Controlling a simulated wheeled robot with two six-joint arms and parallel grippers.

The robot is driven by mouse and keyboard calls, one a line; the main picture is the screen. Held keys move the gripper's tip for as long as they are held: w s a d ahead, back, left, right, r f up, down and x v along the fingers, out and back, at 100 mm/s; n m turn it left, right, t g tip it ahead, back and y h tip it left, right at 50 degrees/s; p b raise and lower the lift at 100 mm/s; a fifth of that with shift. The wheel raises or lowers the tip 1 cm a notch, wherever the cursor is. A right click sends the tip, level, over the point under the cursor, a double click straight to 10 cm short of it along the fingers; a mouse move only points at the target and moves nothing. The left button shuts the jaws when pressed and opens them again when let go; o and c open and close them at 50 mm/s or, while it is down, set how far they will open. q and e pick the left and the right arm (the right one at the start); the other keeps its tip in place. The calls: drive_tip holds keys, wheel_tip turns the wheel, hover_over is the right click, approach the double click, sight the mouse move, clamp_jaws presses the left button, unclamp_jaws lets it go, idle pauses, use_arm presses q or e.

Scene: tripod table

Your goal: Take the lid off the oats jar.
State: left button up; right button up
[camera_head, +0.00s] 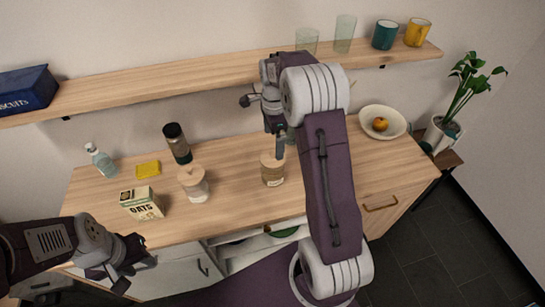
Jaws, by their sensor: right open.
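A round jar (272,178) with a pale wooden lid (271,160) and a small label stands upright on the counter. Its contents look tan, and I take it for the oats jar, though its label is too small to read. My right gripper (280,146) is open and points down at the lid from behind the arm. I cannot tell whether its fingers touch the lid. My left gripper (132,265) is low at the left, in front of the counter, with its fingers apart and empty.
A second lidded jar (194,184) with white contents, an OATS carton (142,203), a dark bottle (178,144), a yellow sponge (148,170) and a clear bottle (101,160) stand on the counter (225,213). A bowl (383,123) is at right. A shelf (180,80) runs above.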

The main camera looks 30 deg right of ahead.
sight(273, 152)
drive_tip(key=f, duration=0.1)
drive_tip(key=w+f, duration=0.1)
drive_tip(key=shift+d+f, duration=0.1)
drive_tip(key=shift+f, duration=0.25)
drive_tip(key=shift+s+f+p, duration=0.2)
drive_tip(key=shift+f+p, duration=0.1)
wheel_tip(273, 152, down, 4)
drive_tip(key=shift+s+r+p, duration=0.1)
drive_tip(key=shift+s+p, duration=0.05)
drive_tip(key=shift+p, duration=0.25)
drive_tip(key=shift+w+f, duration=0.25)
drive_tip(key=shift+f, duration=0.05)
drive_tip(key=shift+s+r, duration=0.1)
drive_tip(key=shift+s, duration=0.05)
drive_tip(key=c, duration=1.1)
drive_tip(key=shift+c, duration=0.8)
use_arm(q)
drive_tip(key=shift+w+r, duration=0.3)
drive_tip(key=shift+r, duration=0.4)
use_arm(e)
drive_tip(key=shift+r, duration=0.1)
